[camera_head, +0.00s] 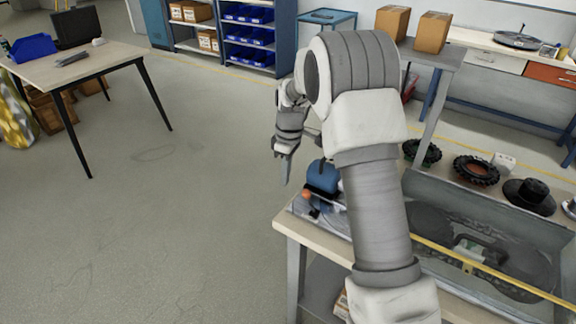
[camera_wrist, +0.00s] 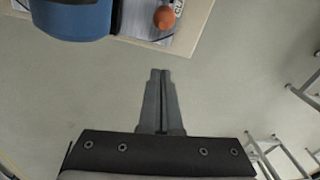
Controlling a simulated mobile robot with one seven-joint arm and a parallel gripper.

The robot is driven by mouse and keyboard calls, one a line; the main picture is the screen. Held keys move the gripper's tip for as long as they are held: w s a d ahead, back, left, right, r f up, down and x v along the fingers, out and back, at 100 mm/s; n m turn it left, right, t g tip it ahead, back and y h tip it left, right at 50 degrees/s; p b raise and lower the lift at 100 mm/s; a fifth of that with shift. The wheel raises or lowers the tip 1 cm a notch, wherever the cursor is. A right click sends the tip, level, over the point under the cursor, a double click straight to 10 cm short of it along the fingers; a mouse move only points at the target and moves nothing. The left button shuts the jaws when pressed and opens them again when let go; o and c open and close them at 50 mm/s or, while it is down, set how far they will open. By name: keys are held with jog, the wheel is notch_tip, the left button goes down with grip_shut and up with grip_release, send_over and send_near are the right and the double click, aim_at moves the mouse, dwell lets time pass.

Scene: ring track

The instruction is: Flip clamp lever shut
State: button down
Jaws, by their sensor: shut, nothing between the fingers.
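A blue block-like body (camera_head: 322,178) sits at the left end of the workbench, partly hidden behind my arm; it also shows at the top left of the wrist view (camera_wrist: 72,18). An orange ball knob (camera_head: 305,195) is beside it, over a pale labelled plate (camera_wrist: 150,12); it also shows in the wrist view (camera_wrist: 164,17). I cannot make out the lever's shaft or its angle. My gripper (camera_head: 287,183) points down just left of the blue body, beyond the bench edge. In the wrist view its fingers (camera_wrist: 160,72) are together, empty, and apart from the knob.
A table (camera_head: 100,60) stands at the far left. The floor (camera_head: 170,220) left of the bench is clear.

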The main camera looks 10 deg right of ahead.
aim_at(308, 193)
jog(key=shift+s+d+f, duration=0.6)
jog(key=shift+d+f, duration=0.05)
jog(key=shift+d, duration=0.1)
jog(key=shift+s+d+f, duration=0.55)
jog(key=shift+d+f, duration=0.1)
jog(key=shift+d, duration=0.1)
jog(key=shift+s+d+r+t+y+b, duration=0.25)
jog(key=shift+s+d+t+y+b, duration=0.25)
jog(key=shift+b, duration=1.35)
jog(key=d+t+y+b, duration=0.1)
jog(key=b, duration=0.2)
jog(key=s+t+y+b, duration=0.1)
jog(key=b, duration=0.2)
jog(key=shift+s+d, duration=0.2)
jog(key=shift+d, duration=0.15)
jog(key=s+t+y+b, duration=0.1)
jog(key=b, duration=0.2)
jog(key=d+t+y+b, duration=0.1)
jog(key=b, duration=0.3)
jog(key=shift+s+d+r, duration=0.3)
jog(key=shift+s, duration=0.1)
jog(key=s+d+b, duration=0.1)
jog(key=s+b, duration=0.1)
jog(key=b, duration=0.2)
jog(key=shift+d, duration=0.5)
